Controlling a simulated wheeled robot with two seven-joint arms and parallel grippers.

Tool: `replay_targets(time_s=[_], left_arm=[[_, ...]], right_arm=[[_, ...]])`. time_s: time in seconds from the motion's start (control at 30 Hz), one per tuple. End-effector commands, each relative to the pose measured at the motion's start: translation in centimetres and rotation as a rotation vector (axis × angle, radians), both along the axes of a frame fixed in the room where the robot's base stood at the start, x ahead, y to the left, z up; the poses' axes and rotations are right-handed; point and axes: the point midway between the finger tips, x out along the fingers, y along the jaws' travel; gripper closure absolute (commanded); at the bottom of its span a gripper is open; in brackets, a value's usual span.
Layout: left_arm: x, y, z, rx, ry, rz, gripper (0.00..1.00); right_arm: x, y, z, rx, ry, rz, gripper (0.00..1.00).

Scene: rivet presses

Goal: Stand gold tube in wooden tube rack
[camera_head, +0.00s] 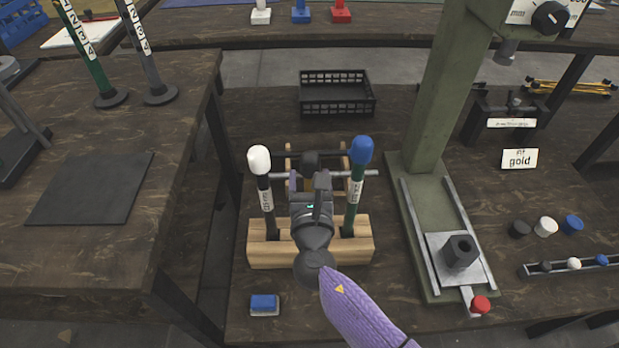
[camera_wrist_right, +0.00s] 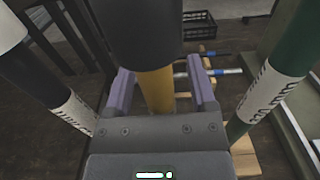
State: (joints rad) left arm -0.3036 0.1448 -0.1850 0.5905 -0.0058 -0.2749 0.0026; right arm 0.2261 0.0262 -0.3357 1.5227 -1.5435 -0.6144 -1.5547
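The gold tube (camera_wrist_right: 158,92) with its black cap (camera_wrist_right: 135,28) stands upright between the purple fingers of my right gripper (camera_wrist_right: 160,88) in the wrist view. Dark gaps show beside the tube, so the fingers look open around it. In the head view its black cap (camera_head: 310,159) shows just beyond my right gripper (camera_head: 312,185). The wooden tube rack (camera_head: 268,256) is below, with a white-capped dark tube (camera_head: 266,195) at left and a blue-capped green tube (camera_head: 353,200) at right. The gold tube lines up between them; its lower end is hidden. My left gripper is out of view.
A green press (camera_head: 425,210) stands right of the rack. A wooden frame with a horizontal metal rod (camera_head: 360,173) is behind. A blue block (camera_head: 264,304) lies in front. A black crate (camera_head: 336,92) is farther back, with clear bench around it.

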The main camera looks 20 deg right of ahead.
Motion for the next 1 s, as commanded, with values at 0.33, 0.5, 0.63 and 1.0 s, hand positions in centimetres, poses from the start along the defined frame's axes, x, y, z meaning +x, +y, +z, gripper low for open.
replay_targets(time_s=[0.33, 0.5, 0.63, 1.0], left_arm=[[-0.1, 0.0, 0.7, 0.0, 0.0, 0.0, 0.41], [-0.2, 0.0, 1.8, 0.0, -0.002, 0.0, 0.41], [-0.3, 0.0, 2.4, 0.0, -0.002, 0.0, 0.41], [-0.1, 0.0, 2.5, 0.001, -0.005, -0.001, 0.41]], right_arm=[[-1.6, 0.4, 0.1, 0.0, 0.002, -0.001, 0.28], [-5.5, 1.5, 0.3, 0.001, 0.003, 0.0, 0.28], [-8.0, 2.3, 0.2, 0.0, 0.002, 0.001, 0.28], [-9.6, 2.8, 0.0, 0.0, 0.0, 0.0, 0.28]])
